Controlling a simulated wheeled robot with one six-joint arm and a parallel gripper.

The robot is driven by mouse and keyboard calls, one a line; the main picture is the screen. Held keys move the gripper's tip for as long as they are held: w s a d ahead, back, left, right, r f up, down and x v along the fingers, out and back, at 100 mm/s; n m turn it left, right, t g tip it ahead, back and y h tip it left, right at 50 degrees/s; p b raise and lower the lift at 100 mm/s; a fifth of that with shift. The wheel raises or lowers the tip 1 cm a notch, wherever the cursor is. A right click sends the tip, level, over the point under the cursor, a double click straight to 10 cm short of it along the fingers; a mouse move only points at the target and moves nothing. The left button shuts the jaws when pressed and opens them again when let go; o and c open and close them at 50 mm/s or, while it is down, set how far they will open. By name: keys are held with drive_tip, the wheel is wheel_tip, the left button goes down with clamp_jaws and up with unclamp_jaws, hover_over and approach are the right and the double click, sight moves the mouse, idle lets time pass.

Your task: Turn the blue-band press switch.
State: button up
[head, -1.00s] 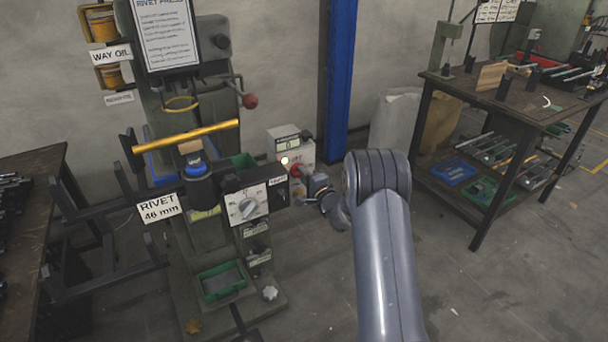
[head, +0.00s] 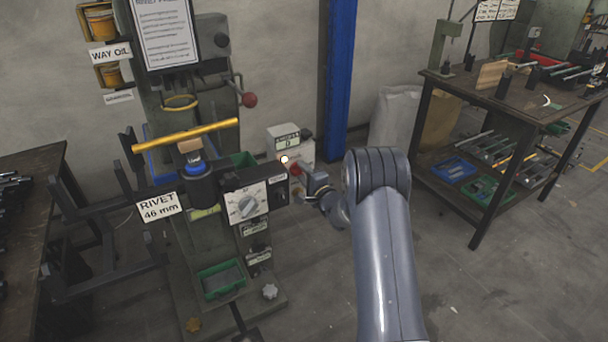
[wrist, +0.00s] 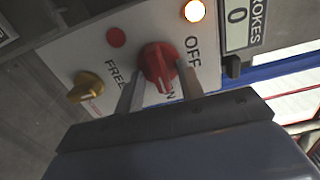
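The press with a blue band (head: 197,168) stands at the left in the head view. A white switch box (head: 306,150) is at its right side. A red switch knob (wrist: 158,66) on a white panel (wrist: 128,25) shows in the wrist view between the labels OFF and FREE; an ON label is partly hidden by a finger. The knob also shows small in the head view (head: 296,170). My gripper (wrist: 160,90) has one finger on each side of the knob, apart, with its tips near the panel. Contact with the knob cannot be told.
A lit lamp (wrist: 194,11) and a strokes counter reading 0 (wrist: 237,16) are beside the knob. A yellow knob (wrist: 86,88) is to its left. A workbench (head: 510,95) stands at the right, with open floor between.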

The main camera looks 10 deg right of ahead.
drive_tip(key=v, duration=1)
drive_tip(key=shift+s+d+p, duration=0.15)
drive_tip(key=shift+s+p, duration=0.15)
drive_tip(key=shift+s, duration=0.1)
drive_tip(key=shift+w, duration=0.1)
drive_tip(key=x, duration=1)
drive_tip(key=shift+w+b, duration=0.25)
drive_tip(key=shift+b, duration=0.1)
